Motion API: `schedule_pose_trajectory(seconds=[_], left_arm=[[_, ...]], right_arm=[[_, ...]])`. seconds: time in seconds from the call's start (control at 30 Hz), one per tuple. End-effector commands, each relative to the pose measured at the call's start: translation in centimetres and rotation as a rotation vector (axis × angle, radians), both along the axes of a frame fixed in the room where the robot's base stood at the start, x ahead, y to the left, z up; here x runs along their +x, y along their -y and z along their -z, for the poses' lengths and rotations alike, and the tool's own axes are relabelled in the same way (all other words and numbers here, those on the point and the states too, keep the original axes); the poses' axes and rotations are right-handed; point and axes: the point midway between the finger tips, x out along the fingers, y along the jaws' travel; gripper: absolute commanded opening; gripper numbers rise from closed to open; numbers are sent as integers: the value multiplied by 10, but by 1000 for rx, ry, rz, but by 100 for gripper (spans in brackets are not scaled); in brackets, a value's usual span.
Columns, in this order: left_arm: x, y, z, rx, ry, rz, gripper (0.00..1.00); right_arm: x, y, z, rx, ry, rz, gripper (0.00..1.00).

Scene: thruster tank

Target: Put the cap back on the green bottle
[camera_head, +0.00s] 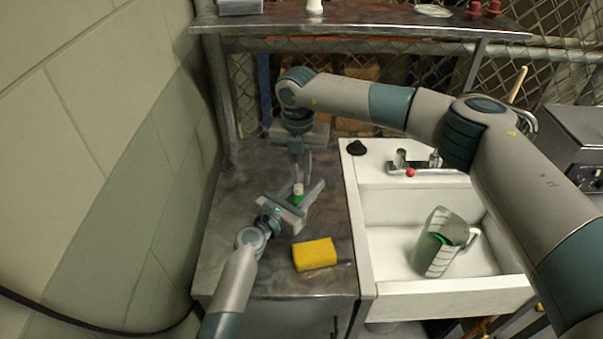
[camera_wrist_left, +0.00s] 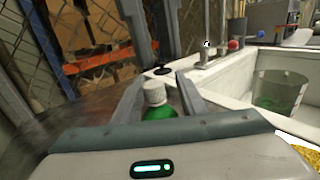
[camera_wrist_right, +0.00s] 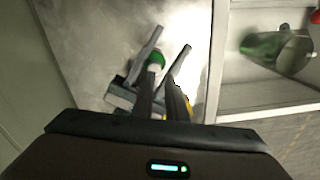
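The green bottle (camera_head: 297,201) stands upright on the metal counter, with a white cap (camera_head: 298,188) at its top. The bottle (camera_wrist_left: 158,114) and cap (camera_wrist_left: 155,92) also show in the left wrist view; I cannot tell how firmly the cap sits. My left gripper (camera_head: 310,187) is open, its fingers on either side of the bottle, with a gap on one side. My right gripper (camera_head: 300,178) points down from above, fingers apart, tips just above or beside the cap. In the right wrist view the cap (camera_wrist_right: 154,68) shows near its fingertips.
A yellow sponge (camera_head: 314,254) lies on the counter in front. The white sink (camera_head: 385,220) at right holds a clear jug (camera_head: 441,243) with green contents. A black object (camera_head: 356,147) sits on the sink's back left corner. A wall bounds the left side; a metal shelf (camera_head: 350,27) crosses behind.

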Motion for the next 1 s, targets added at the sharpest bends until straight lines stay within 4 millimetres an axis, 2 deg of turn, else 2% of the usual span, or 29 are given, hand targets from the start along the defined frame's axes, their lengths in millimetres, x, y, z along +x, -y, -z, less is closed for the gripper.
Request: schedule_pose_trajectory(seconds=[0.27, 0.7, 1.0], left_arm=[[-20, -15, 1, 1, 0, 0, 38], [-79, -59, 3, 2, -2, -1, 38], [-95, -70, 2, 2, -2, -1, 38]], right_arm=[[0, 0, -1, 0, 0, 0, 12], [0, 0, 6, 0, 0, 0, 12], [0, 0, 8, 1, 0, 0, 12]])
